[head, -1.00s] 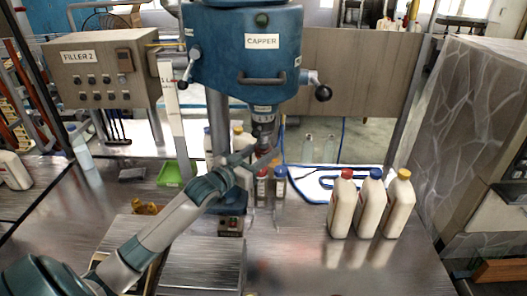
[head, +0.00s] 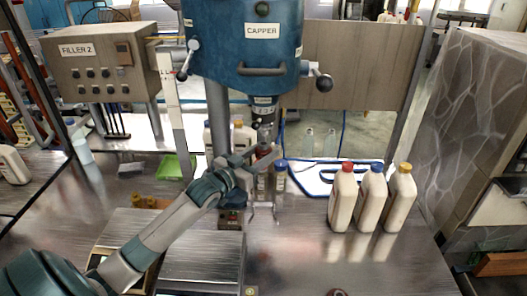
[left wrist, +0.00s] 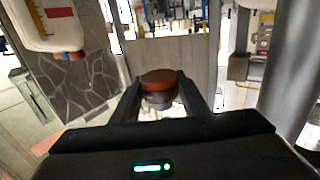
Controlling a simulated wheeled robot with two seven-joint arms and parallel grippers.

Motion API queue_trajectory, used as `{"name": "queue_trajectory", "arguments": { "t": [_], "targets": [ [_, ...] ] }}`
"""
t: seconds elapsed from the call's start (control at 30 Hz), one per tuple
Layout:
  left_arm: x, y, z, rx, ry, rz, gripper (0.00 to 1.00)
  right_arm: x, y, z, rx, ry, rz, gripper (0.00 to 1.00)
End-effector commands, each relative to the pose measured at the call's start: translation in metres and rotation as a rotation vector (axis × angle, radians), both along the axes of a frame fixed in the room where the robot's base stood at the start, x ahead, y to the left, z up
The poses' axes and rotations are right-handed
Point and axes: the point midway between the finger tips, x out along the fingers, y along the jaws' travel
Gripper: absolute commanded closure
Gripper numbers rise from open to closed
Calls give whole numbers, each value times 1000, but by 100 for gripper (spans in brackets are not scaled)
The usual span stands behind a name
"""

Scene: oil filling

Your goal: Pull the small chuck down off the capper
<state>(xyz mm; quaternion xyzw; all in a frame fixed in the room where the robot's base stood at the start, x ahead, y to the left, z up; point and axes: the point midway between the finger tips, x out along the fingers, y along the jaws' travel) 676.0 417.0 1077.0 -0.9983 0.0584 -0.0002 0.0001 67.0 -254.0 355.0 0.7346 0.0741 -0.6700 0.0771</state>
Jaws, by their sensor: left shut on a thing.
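The blue capper (head: 240,60) stands at the top middle, its spindle (head: 263,110) hanging below it. My left gripper (head: 266,156) is just under the spindle. In the left wrist view, which looks upside down, my left gripper (left wrist: 160,92) is shut on the small chuck (left wrist: 158,77). The chuck is round, with a reddish-brown end and a grey part beside it. In the head view the fingers mostly hide it, and I cannot tell whether it still touches the spindle. My right gripper is not in view.
Three white bottles (head: 372,198) with red, blue and yellow caps stand to the right. Smaller bottles (head: 281,178) stand close behind my left gripper. The capper's column (head: 218,115) is to its left. The steel table's front right is largely clear.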

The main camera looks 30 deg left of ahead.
Motion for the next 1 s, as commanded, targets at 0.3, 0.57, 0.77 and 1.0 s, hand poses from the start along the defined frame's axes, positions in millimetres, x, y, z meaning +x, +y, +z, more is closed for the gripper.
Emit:
{"name": "queue_trajectory", "arguments": {
  "t": [0.3, 0.57, 0.77, 1.0],
  "targets": [
    [0, 0, 1, 0, -2, 0, 95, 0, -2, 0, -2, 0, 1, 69],
    [-10, 1, 1, 0, 1, 0, 95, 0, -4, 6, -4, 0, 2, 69],
    [-23, 3, 1, 0, 1, 0, 95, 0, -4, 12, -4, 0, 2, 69],
    [-39, 5, 1, 0, 1, 0, 95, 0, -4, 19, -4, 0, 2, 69]
  ]
}}
